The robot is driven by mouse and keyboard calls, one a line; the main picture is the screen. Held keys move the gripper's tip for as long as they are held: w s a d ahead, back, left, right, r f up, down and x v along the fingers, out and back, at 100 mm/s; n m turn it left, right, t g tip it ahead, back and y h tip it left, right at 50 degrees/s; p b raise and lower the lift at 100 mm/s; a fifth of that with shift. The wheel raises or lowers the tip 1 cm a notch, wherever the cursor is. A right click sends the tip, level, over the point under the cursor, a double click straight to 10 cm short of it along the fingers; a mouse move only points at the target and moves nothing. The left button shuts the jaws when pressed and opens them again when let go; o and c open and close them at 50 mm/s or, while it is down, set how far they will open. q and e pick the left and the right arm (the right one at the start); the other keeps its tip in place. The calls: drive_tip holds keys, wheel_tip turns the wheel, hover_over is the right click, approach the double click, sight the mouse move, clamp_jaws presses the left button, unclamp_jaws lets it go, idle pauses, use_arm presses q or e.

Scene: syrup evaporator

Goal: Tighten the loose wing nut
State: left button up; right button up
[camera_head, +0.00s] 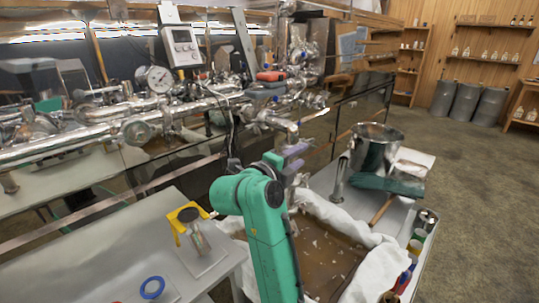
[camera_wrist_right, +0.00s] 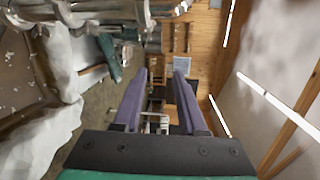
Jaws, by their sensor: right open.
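My right gripper (camera_head: 294,152) is at the end of my green arm, in front of the right end of the shiny pipework (camera_head: 280,122). In the right wrist view my right gripper (camera_wrist_right: 161,76) shows two purple fingers well apart with nothing between them. A pipe fitting (camera_wrist_right: 140,14) crosses the top of that view, beyond the fingertips. I cannot make out the wing nut in either view; it may be too small or hidden behind my arm and gripper. My left gripper is not in view.
A round gauge (camera_head: 155,79) and a white digital display (camera_head: 182,46) sit above the pipes. A yellow bracket (camera_head: 181,217) and blue ring (camera_head: 152,288) lie on the left table.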

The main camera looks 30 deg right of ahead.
drive_tip(key=w+a+n+t+y, duration=0.1)
drive_tip(key=a, duration=0.2)
drive_tip(key=p, duration=0.2)
approach(310, 145)
drive_tip(key=d, duration=0.2)
drive_tip(key=x, duration=0.3)
drive_tip(key=p+x, duration=0.1)
drive_tip(key=x, duration=0.3)
drive_tip(key=shift+w+f, duration=0.2)
drive_tip(key=shift+w, duration=0.2)
drive_tip(key=shift+w+d+f, duration=0.2)
drive_tip(key=shift+d, duration=0.15)
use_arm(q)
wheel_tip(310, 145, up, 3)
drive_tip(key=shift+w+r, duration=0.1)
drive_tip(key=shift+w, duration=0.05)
use_arm(e)
drive_tip(key=shift+a, duration=0.1)
drive_tip(key=shift+c, duration=0.3)
drive_tip(key=shift+r, duration=0.1)
clamp_jaws()
